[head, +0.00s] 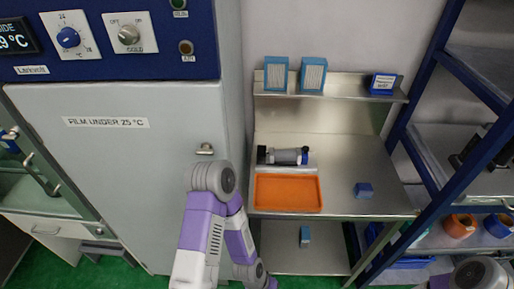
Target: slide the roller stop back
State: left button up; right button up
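A black and grey cylindrical device (283,156) lies on its side on the steel bench (345,180), just behind an orange tray (288,193). It may be the sleeve applicator with the roller, but it is too small to make out a roller stop. My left arm is bent in front of the grey cabinet, left of the tray, and its gripper is out of the picture. Only a piece of my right arm shows at the bottom right corner, and its gripper is not seen.
A small blue block (364,190) sits on the bench right of the tray. Blue-framed boxes (276,74) stand on the upper shelf (340,87). A grey cabinet (130,170) is at left, and a blue rack post (440,170) at right. Bench space around the block is clear.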

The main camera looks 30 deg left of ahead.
aim_at(305, 149)
jog(key=u, duration=1.65)
jog(key=k, duration=0.75)
jog(key=z, duration=0.95)
jog(key=i, duration=1)
jog(key=k, duration=0.5)
